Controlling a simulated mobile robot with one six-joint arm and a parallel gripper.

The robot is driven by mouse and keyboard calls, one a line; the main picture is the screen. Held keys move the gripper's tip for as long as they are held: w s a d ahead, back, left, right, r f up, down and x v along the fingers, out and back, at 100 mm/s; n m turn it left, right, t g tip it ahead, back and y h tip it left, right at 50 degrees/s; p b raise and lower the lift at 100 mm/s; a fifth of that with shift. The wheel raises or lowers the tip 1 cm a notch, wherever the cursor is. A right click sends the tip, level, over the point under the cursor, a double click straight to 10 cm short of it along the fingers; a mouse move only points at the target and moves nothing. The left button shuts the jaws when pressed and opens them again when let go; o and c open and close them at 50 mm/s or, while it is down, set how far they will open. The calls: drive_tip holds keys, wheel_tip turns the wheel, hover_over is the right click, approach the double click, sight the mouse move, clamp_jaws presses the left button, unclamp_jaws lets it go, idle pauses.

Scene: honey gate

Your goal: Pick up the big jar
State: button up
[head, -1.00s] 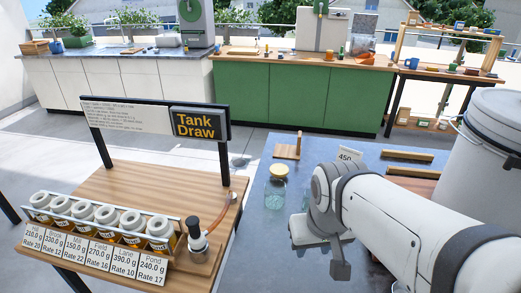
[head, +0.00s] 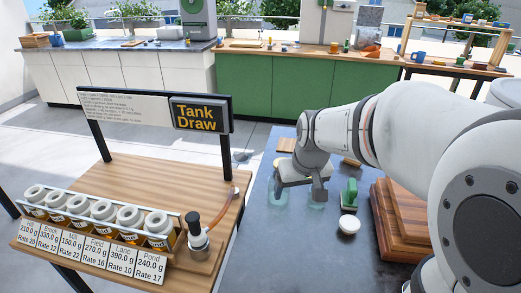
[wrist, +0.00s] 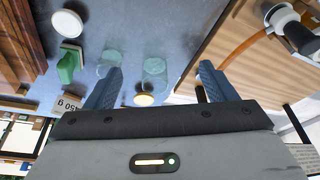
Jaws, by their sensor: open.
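Two clear, pale green glass jars stand on the blue-grey table. The larger-looking jar (wrist: 154,70) lies between my fingers in the wrist view; in the head view this left jar (head: 279,192) is partly hidden by my gripper. The smaller-looking jar (wrist: 109,62) is beside it, close to my left finger in the wrist view; it also shows at the right in the head view (head: 318,208). My gripper (head: 301,190) is open and empty above the jars, pointing down. In the wrist view its blue fingers (wrist: 160,70) are spread wide. I cannot tell their exact height above the jar.
A white disc (head: 349,225), a green block (head: 349,194) and stacked wooden boards (head: 400,225) are to the right. A wooden stand with a row of honey jars (head: 103,212) and a tap (head: 198,232) is left.

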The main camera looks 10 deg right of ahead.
drive_tip(key=o, duration=0.4)
drive_tip(key=shift+n+t, duration=0.3)
drive_tip(key=shift+n, duration=0.1)
drive_tip(key=w+f, duration=0.2)
drive_tip(key=w, duration=0.2)
drive_tip(key=w+f+b, duration=0.1)
drive_tip(key=w+f, duration=0.2)
drive_tip(key=w, duration=0.1)
drive_tip(key=w+f+b, duration=0.1)
drive_tip(key=w+f, duration=0.1)
drive_tip(key=w, duration=0.3)
drive_tip(key=shift+f, duration=0.35)
drive_tip(key=shift+o, duration=0.2)
drive_tip(key=w+f, duration=0.1)
drive_tip(key=w, duration=0.1)
drive_tip(key=w+f+b, duration=0.1)
drive_tip(key=w+f, duration=0.3)
drive_tip(key=shift+w+d+f, duration=0.15)
drive_tip(key=shift+w+d, duration=0.05)
drive_tip(key=shift+w, duration=0.1)
drive_tip(key=x, duration=0.9)
drive_tip(key=shift+w+d, duration=0.15)
drive_tip(key=shift+w, duration=0.2)
